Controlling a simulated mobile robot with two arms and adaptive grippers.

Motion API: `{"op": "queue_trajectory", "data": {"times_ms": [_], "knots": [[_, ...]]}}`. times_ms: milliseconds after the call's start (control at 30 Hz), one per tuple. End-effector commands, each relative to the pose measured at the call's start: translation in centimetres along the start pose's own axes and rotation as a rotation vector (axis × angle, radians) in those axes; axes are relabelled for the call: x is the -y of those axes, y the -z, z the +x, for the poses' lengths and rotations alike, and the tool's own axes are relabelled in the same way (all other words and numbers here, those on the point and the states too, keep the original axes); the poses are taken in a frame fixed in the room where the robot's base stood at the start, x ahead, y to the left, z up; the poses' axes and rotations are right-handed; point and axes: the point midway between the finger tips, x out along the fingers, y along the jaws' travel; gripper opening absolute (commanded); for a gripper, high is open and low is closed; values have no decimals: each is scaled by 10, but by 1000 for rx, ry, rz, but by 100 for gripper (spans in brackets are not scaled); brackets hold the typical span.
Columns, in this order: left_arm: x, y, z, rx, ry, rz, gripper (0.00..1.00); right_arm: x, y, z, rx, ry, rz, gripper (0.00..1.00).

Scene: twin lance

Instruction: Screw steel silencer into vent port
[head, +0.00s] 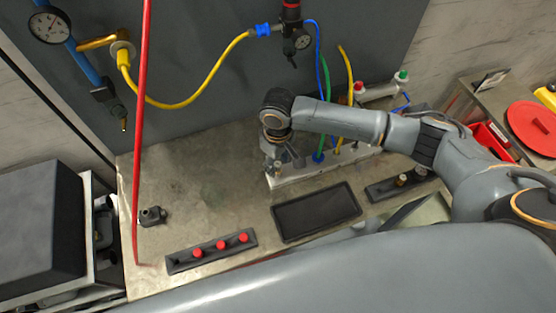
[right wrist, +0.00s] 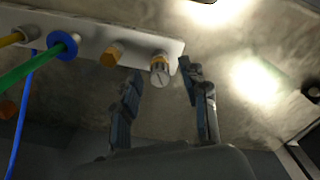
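A silver-grey slotted fitting with a tan band, which looks like the steel silencer (right wrist: 160,70), stands at the end of the pale manifold block (right wrist: 90,32) in the right wrist view. A brass fitting (right wrist: 111,55) stands beside it on the same block. My right gripper (right wrist: 162,88) is open, its two fingers on either side of the silver fitting in the picture; contact is not visible. In the head view, my right gripper (head: 279,164) is over the left end of the manifold block (head: 288,181) and largely hides the fitting. My left gripper is not in view.
Yellow, green and blue hoses (head: 327,105) rise from the manifold. A dark tray (head: 316,212) lies in front, with a small rack (head: 376,195) holding fittings to its right. A strip with red caps (head: 212,251) is front left. A red hose (head: 139,130) hangs at left.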

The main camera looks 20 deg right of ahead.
Motion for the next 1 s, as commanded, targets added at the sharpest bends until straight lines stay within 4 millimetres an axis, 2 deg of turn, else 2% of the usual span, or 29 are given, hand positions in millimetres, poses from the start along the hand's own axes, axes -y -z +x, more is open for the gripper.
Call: {"op": "queue_trajectory", "data": {"times_ms": [267, 367, 467, 800, 1000], "knots": [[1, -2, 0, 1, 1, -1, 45, 0, 0, -1, 0, 0, 0, 46], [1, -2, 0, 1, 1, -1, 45, 0, 1, -8, -3, 0, 0, 46], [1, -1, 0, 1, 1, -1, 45, 0, 1, -24, -4, 0, 1, 46], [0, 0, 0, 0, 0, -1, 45, 0, 1, -94, -5, -1, -1, 46], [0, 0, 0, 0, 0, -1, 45, 0, 1, -116, -2, 0, 1, 46]]}}
